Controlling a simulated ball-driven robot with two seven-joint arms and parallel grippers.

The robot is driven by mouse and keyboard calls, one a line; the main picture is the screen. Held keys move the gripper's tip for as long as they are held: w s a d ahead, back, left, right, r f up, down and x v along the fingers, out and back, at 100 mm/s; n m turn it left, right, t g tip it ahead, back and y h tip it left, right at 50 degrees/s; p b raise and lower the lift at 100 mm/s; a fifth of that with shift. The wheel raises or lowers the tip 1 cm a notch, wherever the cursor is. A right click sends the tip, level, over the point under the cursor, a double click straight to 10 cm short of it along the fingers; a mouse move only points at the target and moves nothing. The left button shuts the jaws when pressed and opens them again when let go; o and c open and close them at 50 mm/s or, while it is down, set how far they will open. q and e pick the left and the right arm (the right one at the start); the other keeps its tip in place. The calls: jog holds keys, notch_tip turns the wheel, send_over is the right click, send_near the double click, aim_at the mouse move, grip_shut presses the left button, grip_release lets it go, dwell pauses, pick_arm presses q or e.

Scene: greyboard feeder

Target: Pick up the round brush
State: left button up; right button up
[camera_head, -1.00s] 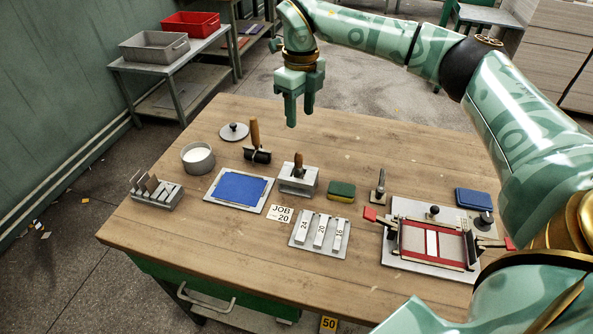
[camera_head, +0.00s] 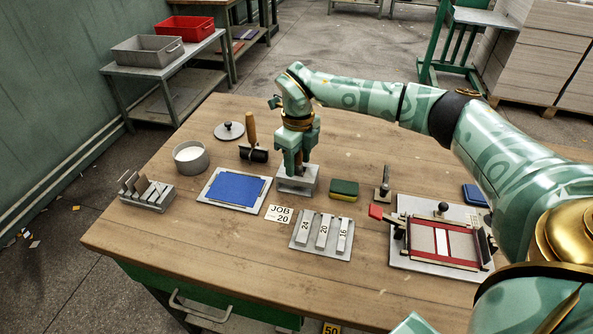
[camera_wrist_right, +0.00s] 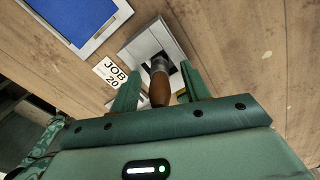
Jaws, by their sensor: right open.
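The round brush (camera_wrist_right: 159,90), with a brown wooden handle and a metal collar, stands in a square opening of a grey metal holder (camera_head: 297,187) on the table. The holder also shows in the right wrist view (camera_wrist_right: 140,47). My right gripper (camera_head: 300,167) is over the holder, pointing down. In the right wrist view its two open fingers (camera_wrist_right: 160,72) stand on either side of the handle, with gaps visible beside it. The brush's lower end is hidden in the holder. In the head view the fingers mostly hide the brush. My left gripper is not in view.
A red-framed jig (camera_head: 440,242) stands to the right. The table's front strip is clear.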

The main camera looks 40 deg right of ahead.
jog(key=shift+r, duration=0.1)
grip_shut()
notch_tip(320, 180, up, 10)
jog(key=p, duration=0.3)
